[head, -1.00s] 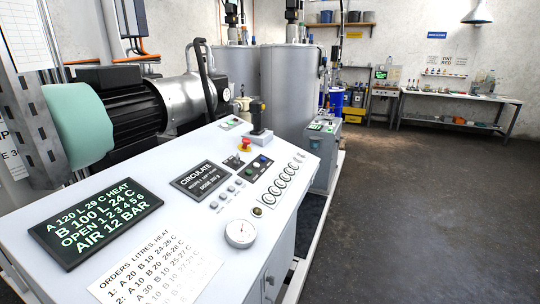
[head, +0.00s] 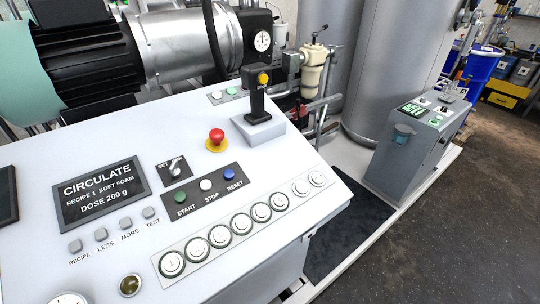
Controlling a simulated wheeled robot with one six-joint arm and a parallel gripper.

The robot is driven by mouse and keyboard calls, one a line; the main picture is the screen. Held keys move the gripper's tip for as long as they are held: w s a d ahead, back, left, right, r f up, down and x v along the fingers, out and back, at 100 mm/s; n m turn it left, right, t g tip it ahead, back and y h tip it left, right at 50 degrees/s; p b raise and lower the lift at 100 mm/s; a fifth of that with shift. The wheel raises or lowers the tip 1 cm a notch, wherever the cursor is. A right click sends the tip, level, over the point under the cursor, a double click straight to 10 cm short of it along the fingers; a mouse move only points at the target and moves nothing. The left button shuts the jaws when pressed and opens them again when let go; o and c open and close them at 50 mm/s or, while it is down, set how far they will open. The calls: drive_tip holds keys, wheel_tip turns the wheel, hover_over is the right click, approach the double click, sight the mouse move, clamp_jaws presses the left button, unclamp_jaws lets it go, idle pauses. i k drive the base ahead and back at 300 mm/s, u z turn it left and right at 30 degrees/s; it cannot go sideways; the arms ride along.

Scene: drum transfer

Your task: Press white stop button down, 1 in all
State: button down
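The white stop button (head: 206,185) sits on a dark strip on the sloping white console (head: 90,150), above the label STOP. A green START button (head: 180,197) is to its left and a blue RESET button (head: 229,174) to its right. I cannot tell from this view whether the stop button is pressed in. My gripper is not in view.
A red mushroom button (head: 216,136) and a black joystick (head: 261,98) with a yellow top stand behind the strip. A row of round numbered buttons (head: 221,237) lies in front. The CIRCULATE display (head: 100,193) is left. Open floor (head: 455,225) lies right.

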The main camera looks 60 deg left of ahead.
sight(205, 184)
drive_tip(key=i, duration=0.7)
drive_tip(key=u, duration=4.9)
drive_tip(key=i, duration=0.5)
drive_tip(key=u, duration=0.05)
